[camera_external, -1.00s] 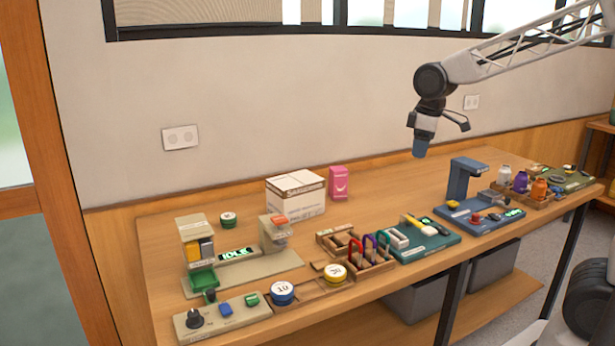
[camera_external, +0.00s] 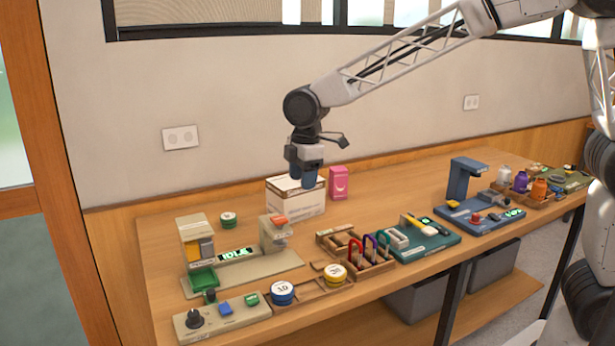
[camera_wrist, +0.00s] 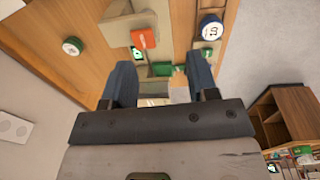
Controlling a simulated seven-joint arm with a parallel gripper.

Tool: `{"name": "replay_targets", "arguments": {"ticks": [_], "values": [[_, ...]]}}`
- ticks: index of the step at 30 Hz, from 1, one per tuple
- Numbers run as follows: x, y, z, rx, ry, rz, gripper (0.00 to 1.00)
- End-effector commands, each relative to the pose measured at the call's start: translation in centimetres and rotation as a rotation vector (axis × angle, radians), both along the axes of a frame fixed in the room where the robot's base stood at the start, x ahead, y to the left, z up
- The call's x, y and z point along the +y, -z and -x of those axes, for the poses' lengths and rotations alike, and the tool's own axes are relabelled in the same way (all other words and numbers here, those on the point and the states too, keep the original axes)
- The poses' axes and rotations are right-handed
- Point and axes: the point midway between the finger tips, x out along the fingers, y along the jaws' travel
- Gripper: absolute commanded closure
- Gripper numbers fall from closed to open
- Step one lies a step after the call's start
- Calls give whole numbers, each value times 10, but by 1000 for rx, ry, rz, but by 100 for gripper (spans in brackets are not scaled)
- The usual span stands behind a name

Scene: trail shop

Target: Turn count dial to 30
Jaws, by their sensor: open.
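The count dial is most likely the dark round knob (camera_external: 195,318) at the left end of the beige control panel (camera_external: 235,321) at the table's front left. A blue button (camera_external: 225,308) and a green button (camera_external: 251,299) sit to its right on the panel. The knob's setting is too small to read. My gripper (camera_external: 301,178) is open and empty, high above the table in front of the white box, well up and right of the panel. Its two blue-grey fingers stand apart in the wrist view (camera_wrist: 160,85).
A beige machine with a green tray (camera_external: 203,279), a lit green display (camera_external: 238,254) and an orange-topped post (camera_external: 276,222) stands behind the panel. Round tins (camera_external: 281,293) lie right of it. A white box (camera_external: 295,197) and pink box (camera_external: 339,182) stand at the back.

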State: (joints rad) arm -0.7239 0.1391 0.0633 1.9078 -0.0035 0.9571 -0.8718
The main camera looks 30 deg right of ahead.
Motion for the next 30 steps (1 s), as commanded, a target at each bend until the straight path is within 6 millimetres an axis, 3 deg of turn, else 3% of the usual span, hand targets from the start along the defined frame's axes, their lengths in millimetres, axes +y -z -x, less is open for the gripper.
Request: {"name": "replay_targets", "arguments": {"ticks": [1, 11, 21, 27, 30], "values": [[21, 7, 2, 4, -43, 6, 46], [138, 49, 22, 17, -311, 30, 46], [254, 102, 67, 30, -586, 53, 46], [303, 126, 93, 35, -705, 62, 46], [316, 133, 102, 36, -739, 65, 46]]}}
